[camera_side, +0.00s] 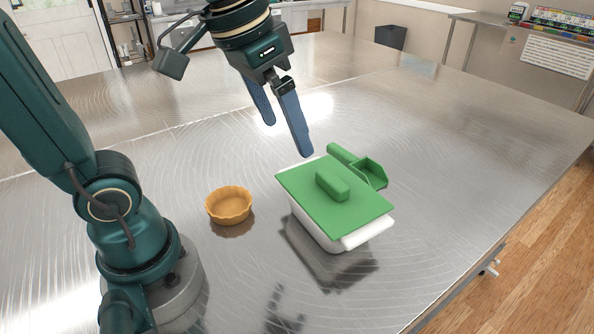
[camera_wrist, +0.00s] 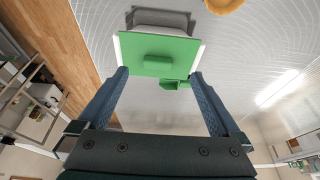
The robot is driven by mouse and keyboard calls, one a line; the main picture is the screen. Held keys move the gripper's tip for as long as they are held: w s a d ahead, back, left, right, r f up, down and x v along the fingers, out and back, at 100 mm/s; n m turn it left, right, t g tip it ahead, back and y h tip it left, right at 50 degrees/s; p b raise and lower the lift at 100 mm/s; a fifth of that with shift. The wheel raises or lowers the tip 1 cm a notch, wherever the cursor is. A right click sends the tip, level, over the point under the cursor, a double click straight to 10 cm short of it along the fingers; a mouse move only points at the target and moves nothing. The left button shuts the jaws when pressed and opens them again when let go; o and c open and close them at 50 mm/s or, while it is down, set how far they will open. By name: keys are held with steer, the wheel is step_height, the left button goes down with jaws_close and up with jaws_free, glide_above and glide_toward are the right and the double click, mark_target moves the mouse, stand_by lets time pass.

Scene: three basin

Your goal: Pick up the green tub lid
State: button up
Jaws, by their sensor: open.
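The green tub lid (camera_side: 350,212) lies on top of a white tub (camera_side: 318,232), with a raised green block handle (camera_side: 332,185) at its middle. The lid (camera_wrist: 143,46) also shows in the wrist view, beyond my fingertips, with its handle (camera_wrist: 157,61) between the lines of the two fingers. My gripper (camera_side: 288,138) is open and empty, in the air above and behind the lid in the side view. In the wrist view my gripper (camera_wrist: 159,74) has its two blue fingers spread wide. It touches nothing.
A green scoop (camera_side: 369,172) is right behind the tub; I cannot tell whether it touches it. An orange fluted bowl (camera_side: 229,205) stands to the left of the tub. The metal table (camera_side: 450,150) is clear to the right and behind.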

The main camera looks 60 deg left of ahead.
steer(key=w+f+g, duration=0.2)
steer(key=w, duration=0.4)
steer(key=g, duration=0.1)
glide_above(332, 178)
step_height(332, 178, down, 4)
steer(key=shift+w+f, duration=0.1)
steer(key=shift+f+g, duration=0.4)
steer(key=shift+f, duration=2.6)
steer(key=c, duration=1.1)
steer(key=shift+r, duration=0.1)
